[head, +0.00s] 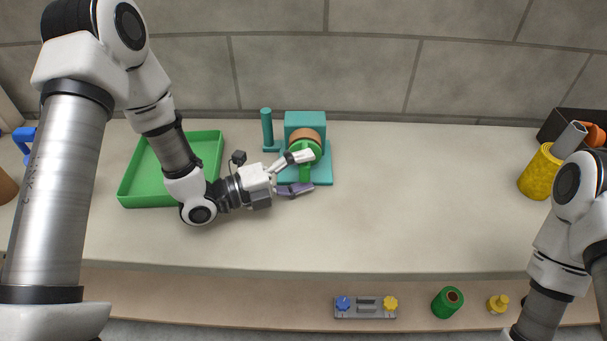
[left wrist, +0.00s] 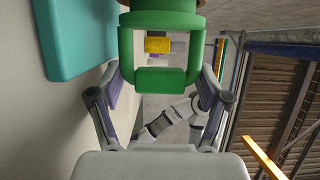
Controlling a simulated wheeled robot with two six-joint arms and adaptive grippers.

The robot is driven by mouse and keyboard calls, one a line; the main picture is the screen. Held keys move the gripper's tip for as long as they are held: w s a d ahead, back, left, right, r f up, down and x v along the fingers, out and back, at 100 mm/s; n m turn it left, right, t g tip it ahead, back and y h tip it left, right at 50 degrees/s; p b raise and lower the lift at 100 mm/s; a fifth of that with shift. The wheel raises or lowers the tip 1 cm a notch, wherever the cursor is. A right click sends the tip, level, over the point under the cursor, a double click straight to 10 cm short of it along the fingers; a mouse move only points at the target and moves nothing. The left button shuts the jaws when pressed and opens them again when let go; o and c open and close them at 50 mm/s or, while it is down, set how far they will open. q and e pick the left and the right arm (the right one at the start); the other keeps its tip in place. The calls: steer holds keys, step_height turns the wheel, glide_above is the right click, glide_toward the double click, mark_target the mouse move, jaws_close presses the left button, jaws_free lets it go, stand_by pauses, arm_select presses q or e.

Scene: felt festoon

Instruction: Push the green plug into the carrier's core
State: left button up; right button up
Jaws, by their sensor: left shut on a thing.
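The teal carrier (head: 305,119) stands at the back of the table, with its brown core (head: 306,134) facing the front. The green plug (head: 317,149), a round body with a loop handle, is at the mouth of the core. How far in it sits is hidden. My left gripper (head: 304,173) is shut on the plug's handle from the left side. In the left wrist view the handle (left wrist: 166,79) is between the two fingers, and the teal block (left wrist: 75,35) is at the upper left. My right gripper is not in view in the head view.
A green tray (head: 150,201) lies left of the carrier under my left arm. A yellow cylinder (head: 539,174) and a dark bin (head: 552,124) are at the right. A grey holder (head: 365,313) and green spool (head: 446,303) lie at the front. The middle right is clear.

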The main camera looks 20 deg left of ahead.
arm_select(q)
steer(key=shift+w+a+f, duration=0.1)
steer(key=shift+w, duration=0.15)
steer(key=shift+s, duration=0.1)
steer(key=shift+s+d+f, duration=0.2)
steer(key=shift+s, duration=0.2)
steer(key=shift+s+d+b, duration=0.1)
steer(key=shift+s+b, duration=0.25)
steer(key=shift+s, duration=0.15)
steer(key=shift+r, duration=0.1)
stand_by(0.6)
steer(key=shift+b, duration=0.45)
steer(key=shift+w, duration=0.45)
